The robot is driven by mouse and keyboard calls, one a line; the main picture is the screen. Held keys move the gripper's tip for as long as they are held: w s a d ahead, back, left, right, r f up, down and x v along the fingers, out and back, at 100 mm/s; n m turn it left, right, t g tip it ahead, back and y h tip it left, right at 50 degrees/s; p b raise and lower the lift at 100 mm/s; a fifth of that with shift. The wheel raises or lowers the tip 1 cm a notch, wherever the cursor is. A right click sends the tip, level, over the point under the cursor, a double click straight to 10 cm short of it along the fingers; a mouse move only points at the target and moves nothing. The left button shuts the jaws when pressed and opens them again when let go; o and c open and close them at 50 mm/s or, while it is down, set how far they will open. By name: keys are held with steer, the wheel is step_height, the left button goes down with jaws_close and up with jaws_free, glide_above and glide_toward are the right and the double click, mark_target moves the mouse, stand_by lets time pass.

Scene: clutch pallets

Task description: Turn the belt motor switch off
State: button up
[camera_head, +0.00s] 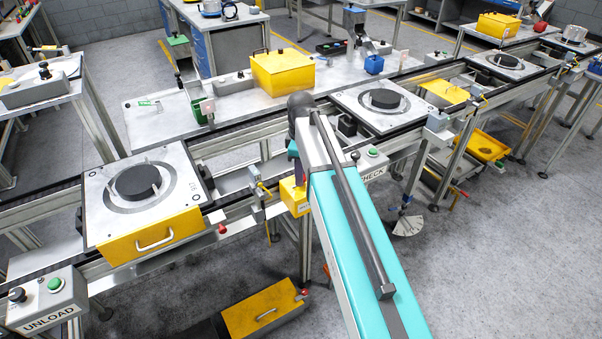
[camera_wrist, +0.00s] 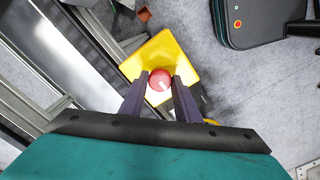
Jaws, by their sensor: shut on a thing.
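The belt motor switch is a yellow box (camera_wrist: 152,52) with a round red knob (camera_wrist: 159,80) that bears a white mark. In the wrist view the knob sits between the dark fingers of my gripper (camera_wrist: 160,76), one on each side, and they are shut on it. The white mark slants up to the right. In the head view the yellow box (camera_head: 294,196) shows on the front of the conveyor frame, left of my arm. The knob and my gripper's fingertips are hidden there behind my arm.
Pallets with dark discs stand on the belt, one on the left (camera_head: 98,210) and one right of centre (camera_head: 345,107). An UNLOAD button box (camera_head: 45,302) is at the lower left and a CHECK box (camera_head: 374,158) right of my arm. A yellow-topped box (camera_head: 262,308) sits low in front.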

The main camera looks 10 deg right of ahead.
steer(key=o, duration=1)
steer(key=shift+o, duration=0.2)
steer(key=shift+r, duration=0.15)
step_height(320, 180, up, 14)
steer(key=b, duration=0.3)
steer(key=shift+f+b, duration=0.2)
steer(key=shift+b, duration=0.15)
steer(key=shift+f, duration=0.1)
